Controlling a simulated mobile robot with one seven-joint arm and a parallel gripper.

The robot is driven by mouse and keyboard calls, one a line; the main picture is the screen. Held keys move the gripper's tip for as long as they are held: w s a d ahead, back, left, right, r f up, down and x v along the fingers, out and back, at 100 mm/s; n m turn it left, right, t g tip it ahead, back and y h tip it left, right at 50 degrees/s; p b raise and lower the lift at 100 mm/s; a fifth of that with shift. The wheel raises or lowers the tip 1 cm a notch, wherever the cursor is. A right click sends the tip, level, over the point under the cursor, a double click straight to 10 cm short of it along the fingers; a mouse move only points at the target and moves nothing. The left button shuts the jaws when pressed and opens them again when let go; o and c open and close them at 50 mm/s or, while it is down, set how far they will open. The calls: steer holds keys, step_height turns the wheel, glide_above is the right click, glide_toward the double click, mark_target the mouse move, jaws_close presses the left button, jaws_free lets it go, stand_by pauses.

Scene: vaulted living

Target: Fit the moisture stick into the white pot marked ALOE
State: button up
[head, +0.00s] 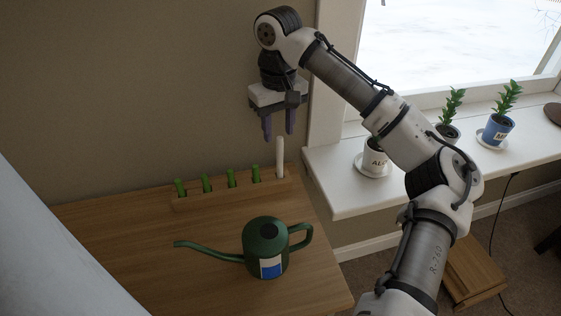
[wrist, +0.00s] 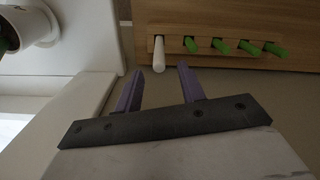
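A wooden rack (head: 222,196) on the table holds a white stick (head: 280,158) upright at its right end, beside several green sticks. The white stick also shows in the wrist view (wrist: 158,52). My gripper (head: 278,133) is open and empty above the rack, near the white stick and not touching it. Its two purple fingers are apart in the wrist view (wrist: 158,82). The white pot (head: 376,163) stands on the windowsill with the letters "AL" showing; my arm hides the rest of the marking and most of its top.
A green watering can (head: 267,248) stands on the table (head: 130,235) in front of the rack, spout to the left. A blue pot (head: 496,130) and a dark pot (head: 448,133) with plants stand farther right on the windowsill (head: 345,198). A wall is behind the rack.

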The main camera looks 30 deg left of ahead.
mark_target(279, 150)
steer(key=shift+s+d+f+p, duration=0.1)
steer(key=shift+f+p, duration=0.1)
steer(key=shift+f, duration=1.5)
steer(key=shift+d+f+p, duration=0.1)
steer(key=shift+f+p, duration=0.05)
steer(key=shift+f, duration=1.5)
jaws_close()
